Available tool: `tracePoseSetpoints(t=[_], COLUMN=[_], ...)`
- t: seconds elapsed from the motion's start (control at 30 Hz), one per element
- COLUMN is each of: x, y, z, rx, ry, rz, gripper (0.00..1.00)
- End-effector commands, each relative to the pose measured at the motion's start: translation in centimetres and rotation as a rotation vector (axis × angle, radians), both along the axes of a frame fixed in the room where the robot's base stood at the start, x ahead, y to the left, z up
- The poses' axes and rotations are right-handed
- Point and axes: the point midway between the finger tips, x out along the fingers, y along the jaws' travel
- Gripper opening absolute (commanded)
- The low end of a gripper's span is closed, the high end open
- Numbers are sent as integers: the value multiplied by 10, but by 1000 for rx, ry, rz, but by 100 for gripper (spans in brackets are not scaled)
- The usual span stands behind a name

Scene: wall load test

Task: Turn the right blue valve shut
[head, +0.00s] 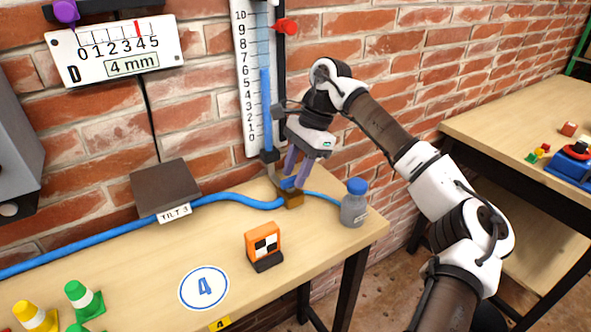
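The blue valve (287,183) sits on a small brass-coloured block (293,200) near the back right of the wooden bench, at the foot of the blue-filled tube. Blue hose runs into the block from the left, and a thinner blue line leaves it to the right. My gripper (296,180) points down from above, with its two purplish fingers at the valve and a gap between them. The fingers partly cover the valve. I cannot tell whether they press on its handle or only stand around it.
A grey bottle with a blue cap (354,204) stands close right of the valve. An orange marker block (264,246) is in front. The scale board (247,90) and tube rise behind. A dark TILT 3 block (165,188) is left.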

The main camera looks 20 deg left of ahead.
Motion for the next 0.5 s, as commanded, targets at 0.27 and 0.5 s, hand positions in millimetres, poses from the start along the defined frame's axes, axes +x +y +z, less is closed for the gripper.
tracePoseSetpoints(t=[0.27,0.5], x=[-1,-1], y=[1,1], z=[-4,-4], rx=[0,0], ry=[0,0], rz=[-1,-1], gripper=[35,12])
